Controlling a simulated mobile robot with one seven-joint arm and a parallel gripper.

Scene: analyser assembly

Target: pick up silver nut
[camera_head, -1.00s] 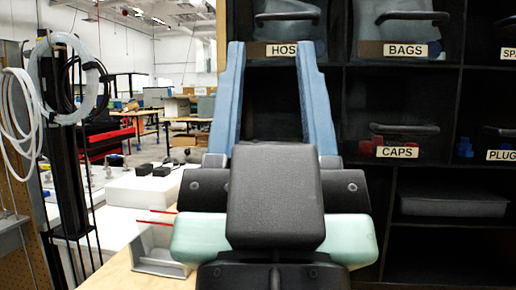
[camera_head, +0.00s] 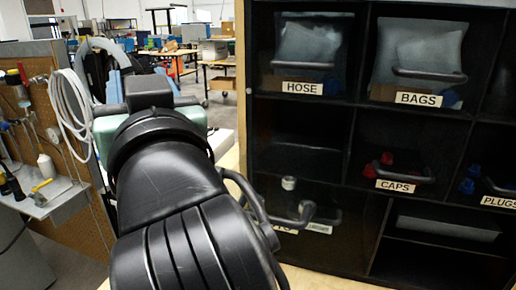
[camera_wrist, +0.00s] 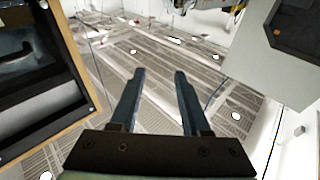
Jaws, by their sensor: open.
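A black shelf unit (camera_head: 362,130) with bins labelled HOSE, BAGS, CAPS and PLUGS fills the right. A pegboard (camera_head: 70,190) with tools and coiled white hose (camera_head: 72,110) stands left. In the wrist view, a grey surface (camera_wrist: 262,62) lies right.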

